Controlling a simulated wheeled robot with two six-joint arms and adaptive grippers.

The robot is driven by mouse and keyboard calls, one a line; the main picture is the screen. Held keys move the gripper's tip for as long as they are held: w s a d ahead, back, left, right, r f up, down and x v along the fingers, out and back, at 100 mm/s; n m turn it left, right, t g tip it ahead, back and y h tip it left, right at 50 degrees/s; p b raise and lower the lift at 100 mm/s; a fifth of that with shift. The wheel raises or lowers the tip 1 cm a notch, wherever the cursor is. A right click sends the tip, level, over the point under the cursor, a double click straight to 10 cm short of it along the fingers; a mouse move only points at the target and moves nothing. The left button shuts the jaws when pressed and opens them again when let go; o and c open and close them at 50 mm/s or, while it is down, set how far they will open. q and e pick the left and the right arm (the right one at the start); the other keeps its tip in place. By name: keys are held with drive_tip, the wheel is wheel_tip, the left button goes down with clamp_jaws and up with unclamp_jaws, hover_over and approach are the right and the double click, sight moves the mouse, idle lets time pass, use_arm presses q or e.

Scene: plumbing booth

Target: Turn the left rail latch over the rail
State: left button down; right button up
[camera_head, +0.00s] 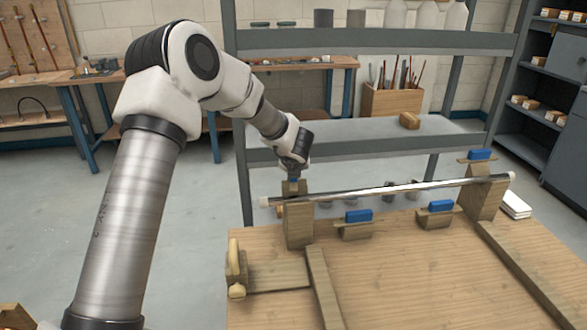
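A shiny metal rail (400,187) with pale end caps lies across two wooden posts, the left post (299,228) and the right post (482,200). The left rail latch (293,188) is a small wooden piece at the top of the left post. Only a little blue shows at its top, and my gripper hides much of it. My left gripper (293,173) points down right at this latch, apparently touching it. Its fingers are too small and dark to tell open from shut. My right gripper is out of view.
The right latch (480,155) has a blue top above the right post. Two blue-topped wooden blocks (358,217) (437,209) stand below the rail. A wooden clamp-like piece (235,265) is at the bench's left edge. Grey shelving (380,42) stands behind. The bench top (430,280) is mostly clear.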

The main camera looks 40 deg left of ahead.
use_arm(q)
drive_tip(key=shift+w+r, duration=0.15)
drive_tip(key=shift+r, duration=0.15)
drive_tip(key=shift+a, duration=0.1)
drive_tip(key=c, duration=1.3)
unclamp_jaws()
drive_tip(key=shift+o, duration=1.3)
drive_tip(key=shift+f, duration=0.25)
drive_tip(key=v, duration=1.2)
